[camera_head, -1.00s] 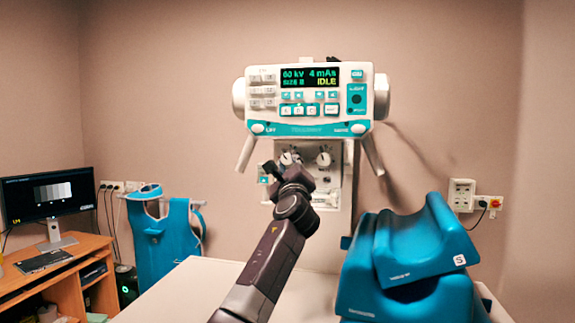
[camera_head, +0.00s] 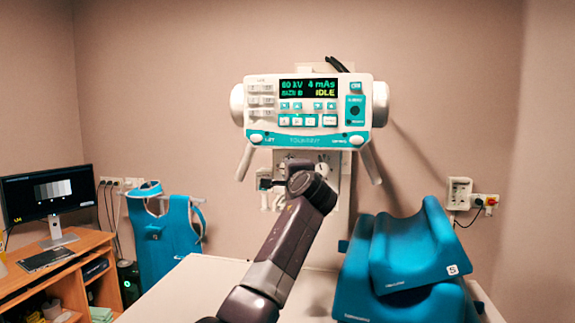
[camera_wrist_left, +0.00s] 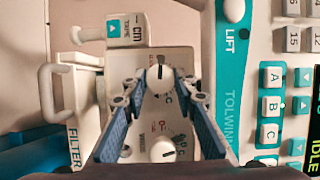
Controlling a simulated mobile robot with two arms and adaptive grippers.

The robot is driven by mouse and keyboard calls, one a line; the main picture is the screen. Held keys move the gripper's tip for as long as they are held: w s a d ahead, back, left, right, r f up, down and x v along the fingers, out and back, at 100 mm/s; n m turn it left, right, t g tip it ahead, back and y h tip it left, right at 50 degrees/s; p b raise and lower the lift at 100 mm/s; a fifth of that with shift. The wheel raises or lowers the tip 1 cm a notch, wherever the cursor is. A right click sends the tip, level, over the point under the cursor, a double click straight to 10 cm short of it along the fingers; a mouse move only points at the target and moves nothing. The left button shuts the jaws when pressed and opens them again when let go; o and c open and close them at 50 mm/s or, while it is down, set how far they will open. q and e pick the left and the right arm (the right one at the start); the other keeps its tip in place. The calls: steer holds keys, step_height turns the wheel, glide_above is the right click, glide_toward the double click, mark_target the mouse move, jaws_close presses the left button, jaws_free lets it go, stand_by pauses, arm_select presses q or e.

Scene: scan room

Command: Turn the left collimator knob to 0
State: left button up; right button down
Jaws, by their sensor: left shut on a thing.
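In the left wrist view, the left collimator knob (camera_wrist_left: 158,78) is white with a dark pointer line and sits on the pale collimator panel. This view is turned sideways, and the line points toward the top of the picture. My left gripper (camera_wrist_left: 161,88) is shut on this knob, one blue-padded finger on each side. A second white knob (camera_wrist_left: 162,149) lies below it, between the finger bases. In the head view, my left wrist hides most of the collimator panel (camera_head: 335,172). My right gripper is not in view.
The console (camera_head: 305,110) hangs just above the collimator, with a handle (camera_head: 245,160) at its lower left. A filter rail (camera_wrist_left: 73,140) shows in the wrist view. Blue cushions (camera_head: 410,260) lie on the pale table (camera_head: 200,285) at the right.

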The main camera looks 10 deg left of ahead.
arm_select(q)
steer(key=shift+n+p, duration=0.3)
steer(key=shift+n, duration=0.2)
steer(key=o, duration=1.2)
steer(key=shift+c, duration=0.2)
steer(key=v, duration=1.2)
steer(key=shift+r, duration=0.3)
steer(key=shift+w, duration=0.1)
